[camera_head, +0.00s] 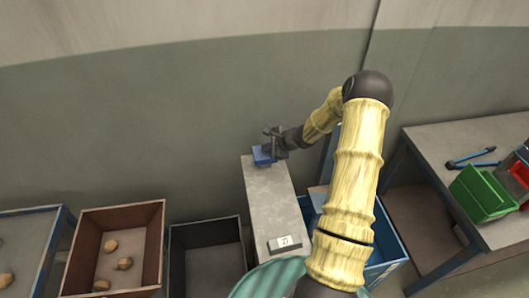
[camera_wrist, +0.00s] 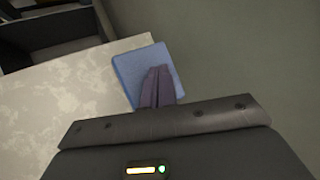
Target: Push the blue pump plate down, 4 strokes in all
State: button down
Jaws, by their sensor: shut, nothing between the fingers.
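The blue pump plate (camera_head: 262,156) sits at the far end of a narrow grey pedestal (camera_head: 266,205) in the head view. My gripper (camera_head: 268,146) is over the plate, with its fingers shut. In the wrist view the plate (camera_wrist: 136,67) lies at the edge of the pale, speckled top (camera_wrist: 60,110), and my shut fingers (camera_wrist: 158,84) overlap its right part. I cannot tell whether the fingertips touch the plate. The plate's underside is hidden.
A label reading 27 (camera_head: 284,242) is on the pedestal's near end. A black bin (camera_head: 207,233) and a brown bin (camera_head: 150,212) with several lumps stand left. A blue bin (camera_head: 384,268) stands right. A workbench (camera_head: 440,145) holding a green bin (camera_head: 481,196) is further right. A wall is behind.

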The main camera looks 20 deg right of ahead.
aim_at(267, 153)
jog(key=shift+s+f+b, duration=0.1)
jog(key=shift+f+b, duration=1.6)
jog(key=shift+b, duration=0.45)
dwell(2.3)
jog(key=shift+r, duration=0.1)
jog(key=shift+r+p, duration=1.15)
jog(key=shift+r, duration=0.85)
jog(key=shift+r+p, duration=1.55)
jog(key=shift+r, duration=0.95)
